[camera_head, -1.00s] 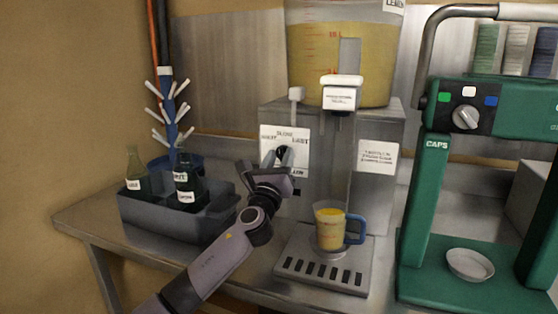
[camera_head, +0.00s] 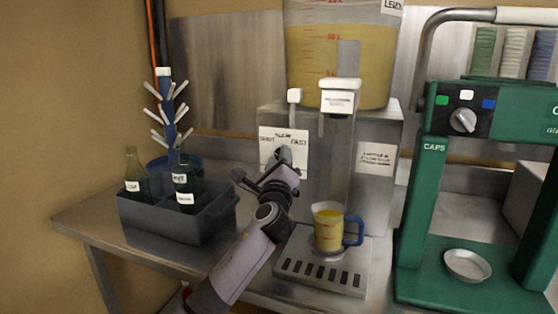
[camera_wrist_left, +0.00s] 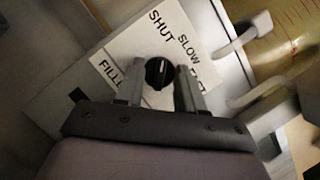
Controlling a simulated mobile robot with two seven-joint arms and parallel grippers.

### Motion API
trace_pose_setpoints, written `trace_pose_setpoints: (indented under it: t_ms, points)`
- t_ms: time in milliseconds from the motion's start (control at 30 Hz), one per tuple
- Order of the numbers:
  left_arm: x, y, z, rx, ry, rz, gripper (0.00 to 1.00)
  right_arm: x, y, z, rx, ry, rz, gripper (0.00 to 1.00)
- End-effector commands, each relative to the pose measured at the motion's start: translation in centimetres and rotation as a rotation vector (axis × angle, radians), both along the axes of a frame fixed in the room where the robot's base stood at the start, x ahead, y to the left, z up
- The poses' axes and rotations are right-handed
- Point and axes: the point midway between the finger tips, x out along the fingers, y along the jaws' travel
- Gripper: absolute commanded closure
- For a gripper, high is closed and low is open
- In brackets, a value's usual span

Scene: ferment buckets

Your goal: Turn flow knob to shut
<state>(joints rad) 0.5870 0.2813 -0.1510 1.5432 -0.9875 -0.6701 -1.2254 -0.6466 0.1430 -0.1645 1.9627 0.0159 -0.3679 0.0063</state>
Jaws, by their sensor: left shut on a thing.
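The black flow knob (camera_wrist_left: 159,72) sits on a white label plate (camera_wrist_left: 140,45) marked SHUT, SLOW, FAST and FILL. It has a pale mark, but I cannot tell surely which word it points to. My left gripper (camera_wrist_left: 158,86) has one finger on each side of the knob and is shut on it. In the head view, my left gripper (camera_head: 284,156) reaches up to the label plate (camera_head: 298,142) on the grey dispenser front and hides most of the knob. My right gripper is not in view.
A jug (camera_head: 328,228) with yellow liquid and a blue handle stands under the spout on the slotted drip tray (camera_head: 300,279). A grey bin (camera_head: 205,222) with bottles is left of my arm. A green capping machine (camera_head: 415,215) stands at right. A large yellow-filled bucket (camera_head: 320,60) is above.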

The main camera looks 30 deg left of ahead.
Motion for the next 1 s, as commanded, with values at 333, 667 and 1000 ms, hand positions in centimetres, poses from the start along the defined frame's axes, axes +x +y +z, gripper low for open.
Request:
trace_pose_setpoints:
  t_ms: [333,667,1000]
  points:
    - [0.0,0.0,0.0,-0.009,-0.003,0.0,0.92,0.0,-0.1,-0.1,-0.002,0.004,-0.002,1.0]
    - [0.0,0.0,0.0,-0.007,-0.002,0.0,0.38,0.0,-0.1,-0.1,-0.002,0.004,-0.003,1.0]
    - [-1.6,-1.0,-0.6,-0.007,-0.002,-0.001,0.38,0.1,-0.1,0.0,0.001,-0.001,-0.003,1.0]
